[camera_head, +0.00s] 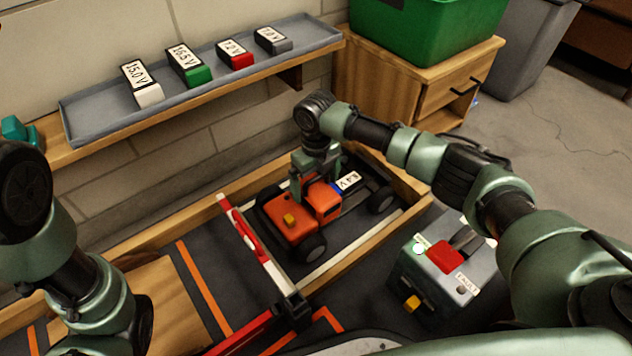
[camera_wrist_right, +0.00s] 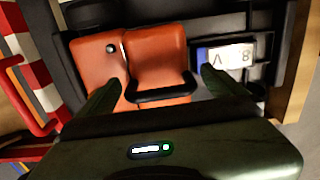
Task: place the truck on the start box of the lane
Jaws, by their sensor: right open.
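The orange and black truck (camera_head: 291,221) stands on its wheels on the dark lane floor, at the walled end of the lane. It also shows in the wrist view (camera_wrist_right: 158,58). A white line (camera_head: 352,248) on the floor runs along its near side, perhaps part of the start box; the rest of the marking is largely hidden. My right gripper (camera_head: 317,180) is above the truck at its cab, fingers open. In the wrist view its fingers (camera_wrist_right: 154,80) lie on either side of the orange cab; contact cannot be told. My left arm shows at the left, but its gripper does not.
A red and white barrier (camera_head: 254,240) crosses the lane beside the truck's front. Wooden walls (camera_head: 375,234) border the lane. A grey control box (camera_head: 435,273) with a red button stands outside. A battery labelled 8.4 V (camera_head: 347,181) is in the truck bed.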

